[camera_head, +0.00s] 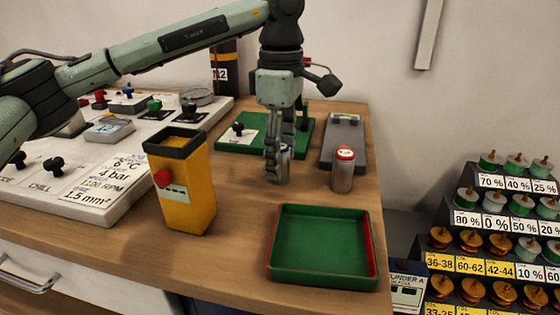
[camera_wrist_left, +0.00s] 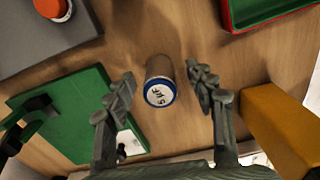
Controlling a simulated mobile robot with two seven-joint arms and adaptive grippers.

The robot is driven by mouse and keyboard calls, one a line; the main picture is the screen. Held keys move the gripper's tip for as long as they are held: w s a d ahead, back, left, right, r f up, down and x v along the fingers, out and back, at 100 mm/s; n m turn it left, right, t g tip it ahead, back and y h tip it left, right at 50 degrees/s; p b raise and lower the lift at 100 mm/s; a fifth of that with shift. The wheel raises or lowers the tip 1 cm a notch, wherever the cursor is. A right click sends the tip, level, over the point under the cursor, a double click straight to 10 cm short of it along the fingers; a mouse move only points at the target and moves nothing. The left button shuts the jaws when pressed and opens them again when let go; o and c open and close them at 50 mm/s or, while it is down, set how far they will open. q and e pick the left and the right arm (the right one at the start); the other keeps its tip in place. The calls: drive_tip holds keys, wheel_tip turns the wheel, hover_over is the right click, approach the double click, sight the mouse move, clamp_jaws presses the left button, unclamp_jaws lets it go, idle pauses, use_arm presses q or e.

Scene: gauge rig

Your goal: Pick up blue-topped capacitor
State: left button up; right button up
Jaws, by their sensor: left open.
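The blue-topped capacitor (camera_wrist_left: 160,82) is a short metal can with a blue-rimmed white top. In the left wrist view it stands on the wooden table between the fingers of my left gripper (camera_wrist_left: 163,98), with a gap on each side. In the head view the capacitor (camera_head: 286,168) is partly hidden behind the fingers of my left gripper (camera_head: 277,165), which points down at it. The left gripper is open and holds nothing. My right gripper is not in view.
A red-topped capacitor (camera_head: 343,170) stands close to the right. A green tray (camera_head: 322,281) lies in front, a yellow box (camera_head: 183,190) to the left, and a green board (camera_head: 240,148) and grey plate (camera_head: 343,147) behind. Spools fill racks (camera_head: 496,222) at right.

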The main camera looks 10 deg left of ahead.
use_arm(q)
drive_tip(key=shift+f, duration=0.75)
drive_tip(key=shift+r, duration=0.1)
drive_tip(key=c, duration=1.3)
drive_tip(key=shift+o, duration=0.2)
